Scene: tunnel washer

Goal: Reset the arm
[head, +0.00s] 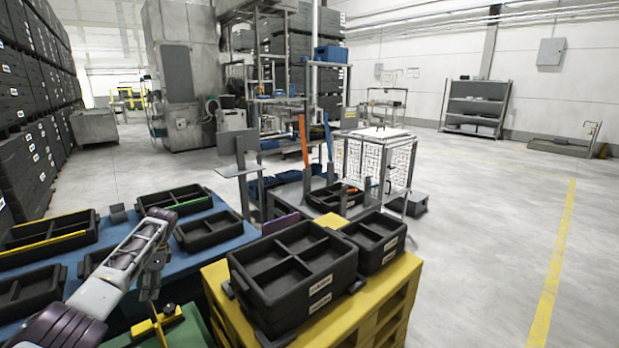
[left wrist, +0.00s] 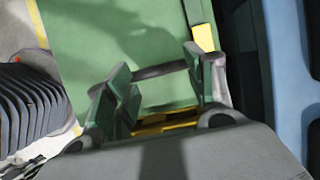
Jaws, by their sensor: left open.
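My left arm comes in from the lower left of the head view, and its gripper (head: 152,272) hangs over the front of the blue table, near a green surface (head: 188,330). In the left wrist view the two fingers of this gripper (left wrist: 160,87) stand apart with the green surface (left wrist: 105,35) behind them. I see no object held between the fingers. A yellow piece (left wrist: 205,38) shows beside the right finger. My right gripper is in neither view.
A blue table (head: 232,237) bears several black trays, one a divided tray (head: 205,230). To its right, a yellow pallet (head: 388,305) carries black divided crates (head: 290,270). A wire cage (head: 375,160) stands behind. The floor at right is open.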

